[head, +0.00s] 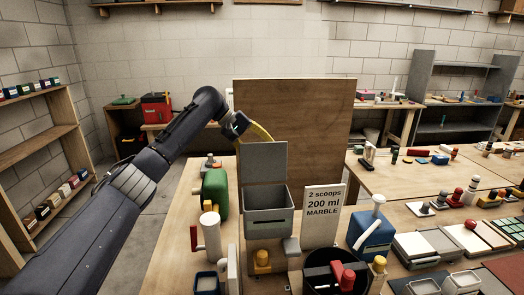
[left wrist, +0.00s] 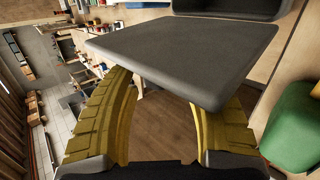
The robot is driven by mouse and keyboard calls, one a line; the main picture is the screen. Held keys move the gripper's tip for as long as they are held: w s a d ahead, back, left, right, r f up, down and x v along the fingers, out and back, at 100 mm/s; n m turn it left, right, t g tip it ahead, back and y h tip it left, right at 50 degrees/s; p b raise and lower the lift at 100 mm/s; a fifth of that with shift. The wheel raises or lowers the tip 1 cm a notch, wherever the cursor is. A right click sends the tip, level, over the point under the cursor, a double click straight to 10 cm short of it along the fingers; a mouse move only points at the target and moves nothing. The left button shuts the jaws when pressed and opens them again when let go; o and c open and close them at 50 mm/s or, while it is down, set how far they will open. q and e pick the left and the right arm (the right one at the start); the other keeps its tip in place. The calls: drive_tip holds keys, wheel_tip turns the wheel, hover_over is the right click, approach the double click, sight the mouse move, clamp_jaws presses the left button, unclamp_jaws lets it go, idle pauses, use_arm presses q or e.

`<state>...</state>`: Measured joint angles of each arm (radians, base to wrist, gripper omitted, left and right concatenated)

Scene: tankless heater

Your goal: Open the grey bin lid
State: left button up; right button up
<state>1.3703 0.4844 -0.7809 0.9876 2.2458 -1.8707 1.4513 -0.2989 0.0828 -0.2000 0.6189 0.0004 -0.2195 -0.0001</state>
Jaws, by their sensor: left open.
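The grey bin (head: 268,220) stands on the wooden bench in the head view. Its flat grey lid (head: 266,163) stands raised, roughly upright at the back of the bin, and the bin's mouth shows open. My left gripper (head: 262,133) is at the lid's upper left edge, its yellow finger partly hidden behind the lid. In the left wrist view the lid (left wrist: 190,50) crosses in front of the open yellow fingers (left wrist: 165,95) and covers their tips. I cannot tell whether they touch it. My right gripper is not in view.
A brown wooden panel (head: 300,120) stands behind the bin. A green container (head: 215,192) and a white cylinder (head: 211,236) stand left of it. A sign (head: 324,204), a dark pot (head: 330,272) and a blue container (head: 372,238) crowd the right side.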

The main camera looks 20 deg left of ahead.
use_arm(q)
drive_tip(key=v, duration=1.2)
idle(0.3)
